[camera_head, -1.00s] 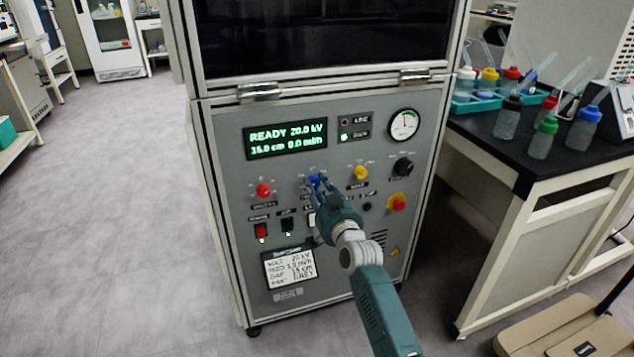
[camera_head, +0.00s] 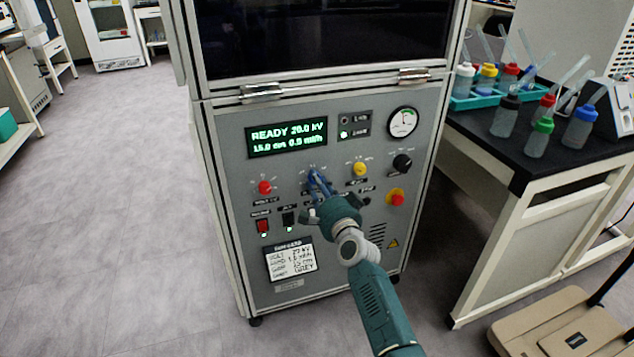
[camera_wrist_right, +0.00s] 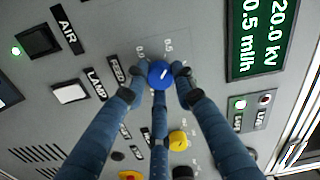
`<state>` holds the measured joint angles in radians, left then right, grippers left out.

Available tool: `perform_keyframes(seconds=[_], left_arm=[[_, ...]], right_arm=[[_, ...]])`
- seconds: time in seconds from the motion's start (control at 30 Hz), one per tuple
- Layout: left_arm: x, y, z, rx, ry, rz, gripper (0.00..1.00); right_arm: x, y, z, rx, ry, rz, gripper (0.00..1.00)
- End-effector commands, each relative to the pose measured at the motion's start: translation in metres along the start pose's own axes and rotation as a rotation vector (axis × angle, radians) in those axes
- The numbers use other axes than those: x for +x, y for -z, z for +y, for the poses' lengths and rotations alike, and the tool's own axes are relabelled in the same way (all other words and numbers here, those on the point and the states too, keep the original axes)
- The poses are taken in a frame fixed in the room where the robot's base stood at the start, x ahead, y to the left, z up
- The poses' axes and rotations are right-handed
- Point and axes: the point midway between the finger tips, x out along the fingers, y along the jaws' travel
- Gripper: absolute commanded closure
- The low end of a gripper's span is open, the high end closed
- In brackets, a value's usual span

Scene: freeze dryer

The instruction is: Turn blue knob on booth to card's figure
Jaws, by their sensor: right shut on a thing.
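The blue knob (camera_wrist_right: 160,74) is on the booth's (camera_head: 230,180) front panel, with a white pointer line and a printed scale around it. My right gripper (camera_wrist_right: 159,84) is shut on the knob, its fingers around the sides. In the head view, my right gripper (camera_head: 318,184) mostly hides the knob. The green display (camera_head: 287,137) reads READY, 20.0 kV, 15.0 cm and 0.5 ml/h. The white card (camera_head: 290,261), low on the panel, has lines that look like VOLT 20 kV, FEED 1.0 ml/h and gap 15 cm; its print is small. My left gripper is not in view.
A red knob (camera_head: 265,187), a yellow knob (camera_head: 360,169), a black knob (camera_head: 402,161) and a red stop button (camera_head: 396,196) sit around the blue one. A bench (camera_head: 470,150) with several bottles stands right. The floor at left is clear.

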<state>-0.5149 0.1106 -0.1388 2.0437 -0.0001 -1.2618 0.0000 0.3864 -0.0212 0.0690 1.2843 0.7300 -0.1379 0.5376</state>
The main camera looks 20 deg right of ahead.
Motion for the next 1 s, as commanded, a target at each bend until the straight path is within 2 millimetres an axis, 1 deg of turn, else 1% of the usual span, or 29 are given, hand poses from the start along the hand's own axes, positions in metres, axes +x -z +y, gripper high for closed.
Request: perform_keyframes(seconds=[0.03,0.6,0.8,1.0], left_arm=[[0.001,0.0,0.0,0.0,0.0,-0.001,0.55],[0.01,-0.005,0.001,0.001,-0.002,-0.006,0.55],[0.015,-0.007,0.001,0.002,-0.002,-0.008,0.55],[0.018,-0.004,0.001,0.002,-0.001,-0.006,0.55]], right_arm=[[0.001,0.006,-0.005,0.044,0.009,0.012,1.0],[0.001,0.007,-0.002,0.569,0.009,0.013,1.0],[0.0,0.007,0.0,0.707,0.009,0.014,1.0],[0.0,0.007,0.001,0.796,0.008,0.014,1.0]])
